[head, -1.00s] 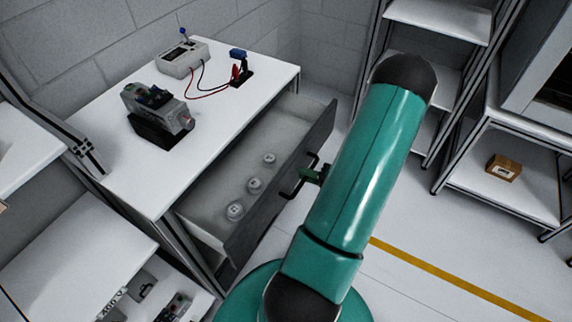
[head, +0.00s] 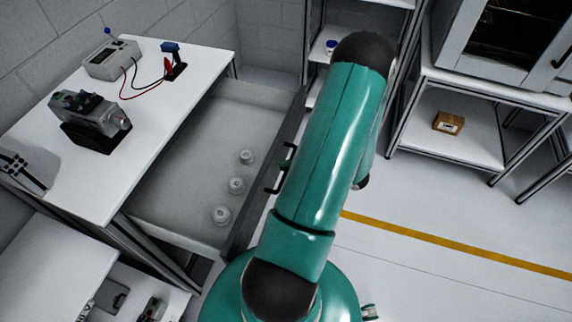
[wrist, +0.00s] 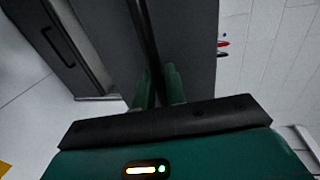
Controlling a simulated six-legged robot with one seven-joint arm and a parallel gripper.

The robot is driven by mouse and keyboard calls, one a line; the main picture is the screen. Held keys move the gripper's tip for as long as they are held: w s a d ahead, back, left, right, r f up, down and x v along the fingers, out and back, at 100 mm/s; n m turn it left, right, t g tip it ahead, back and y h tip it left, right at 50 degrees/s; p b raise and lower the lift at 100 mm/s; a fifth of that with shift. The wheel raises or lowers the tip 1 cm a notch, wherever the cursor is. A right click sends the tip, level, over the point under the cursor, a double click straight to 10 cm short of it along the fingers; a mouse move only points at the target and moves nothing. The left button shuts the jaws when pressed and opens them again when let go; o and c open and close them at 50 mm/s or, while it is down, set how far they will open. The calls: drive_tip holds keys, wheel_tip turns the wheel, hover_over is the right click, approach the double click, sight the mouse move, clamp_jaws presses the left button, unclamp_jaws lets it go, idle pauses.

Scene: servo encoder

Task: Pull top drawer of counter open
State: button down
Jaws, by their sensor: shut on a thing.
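The top drawer (head: 190,170) of the white-topped counter (head: 150,90) stands far open, with a deep gap from the counter's edge to its dark front. Its black handle (head: 281,171) is on the outer face of that front, partly hidden by my green arm in the head view. In the wrist view, the two green fingers of my gripper (wrist: 158,86) are on either side of the black handle bar (wrist: 146,38), shut on it. The gripper is hidden behind my arm in the head view.
Three round white pieces (head: 236,186) lie in the drawer. A grey device (head: 92,115) and a meter with leads (head: 112,59) stand on the counter. Another dark front with a handle (wrist: 62,45) shows in the wrist view. A shelf with a small box (head: 448,122) stands right; floor between is clear.

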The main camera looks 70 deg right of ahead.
drive_tip(key=shift+w, duration=0.15)
drive_tip(key=c, duration=1.5)
unclamp_jaws()
drive_tip(key=v, duration=1.3)
drive_tip(key=shift+s+r, duration=0.1)
drive_tip(key=shift+s, duration=0.3)
